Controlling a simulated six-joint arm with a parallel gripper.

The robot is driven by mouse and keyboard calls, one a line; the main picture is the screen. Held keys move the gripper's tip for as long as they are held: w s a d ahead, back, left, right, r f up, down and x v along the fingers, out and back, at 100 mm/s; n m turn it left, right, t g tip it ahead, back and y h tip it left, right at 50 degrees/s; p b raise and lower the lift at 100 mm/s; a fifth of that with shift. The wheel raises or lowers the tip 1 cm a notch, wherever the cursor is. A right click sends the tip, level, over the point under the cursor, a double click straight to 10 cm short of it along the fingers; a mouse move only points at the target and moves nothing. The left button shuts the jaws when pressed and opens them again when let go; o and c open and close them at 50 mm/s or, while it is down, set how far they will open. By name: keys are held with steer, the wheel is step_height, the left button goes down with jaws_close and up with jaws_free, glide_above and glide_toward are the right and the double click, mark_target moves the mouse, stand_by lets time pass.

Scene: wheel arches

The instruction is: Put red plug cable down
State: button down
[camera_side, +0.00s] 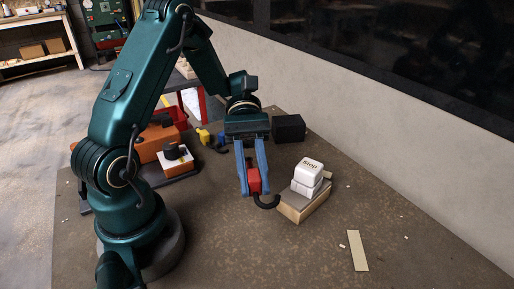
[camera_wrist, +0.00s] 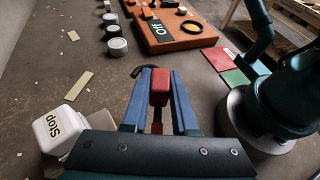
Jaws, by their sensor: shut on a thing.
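The red plug (camera_side: 254,181) is held between the two blue fingers of my gripper (camera_side: 254,184). A short black curved cable (camera_side: 268,203) hangs from the plug's lower end and curls to the right. In the wrist view the red plug (camera_wrist: 159,86) sits between the fingertips of my gripper (camera_wrist: 159,84), with the black cable (camera_wrist: 143,70) curving left beyond it. The plug is left of the white Stop block in the side view. Whether the cable touches the table is not clear.
A white Stop block (camera_side: 308,172) stands on a wooden base (camera_side: 303,202). A black box (camera_side: 288,128) is behind it. A orange unit (camera_wrist: 180,33) marked Off shows in the wrist view. A pale strip (camera_side: 357,250) lies front right. Table in front is mostly clear.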

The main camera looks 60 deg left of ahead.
glide_above(273, 279)
step_height(273, 279, down, 7)
steer(key=shift+r, duration=0.2)
steer(key=shift+f, duration=2)
steer(key=c, duration=0.7)
jaws_free()
steer(key=shift+f, duration=0.1)
